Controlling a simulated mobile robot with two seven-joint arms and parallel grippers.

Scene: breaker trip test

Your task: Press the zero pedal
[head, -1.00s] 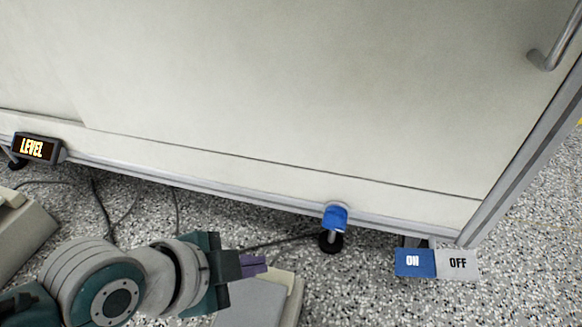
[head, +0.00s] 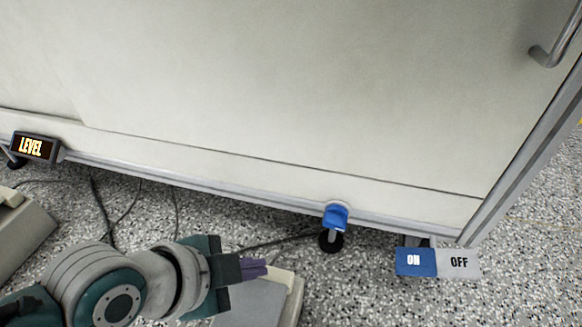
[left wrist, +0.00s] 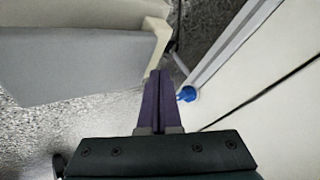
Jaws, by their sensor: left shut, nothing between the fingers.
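A grey foot pedal (head: 255,303) with a beige housing lies on the speckled floor at the bottom middle of the head view. It also shows at the upper left of the left wrist view (left wrist: 75,65). I see no label on it. My left gripper (head: 264,267) has its purple fingers shut and empty. In the head view they overlap the pedal's far side, and my gripper hides part of it. In the left wrist view the fingertips (left wrist: 156,73) lie beside the pedal's beige end; I cannot tell their height above it. My right gripper is not in view.
A second pedal-like unit (head: 22,240) sits at the left edge. A pale cabinet has a lit LEVEL sign (head: 33,147), a blue knob (head: 335,216) above a foot, and a blue-and-grey ON/OFF plate (head: 437,262). Cables lie on the floor beneath the cabinet.

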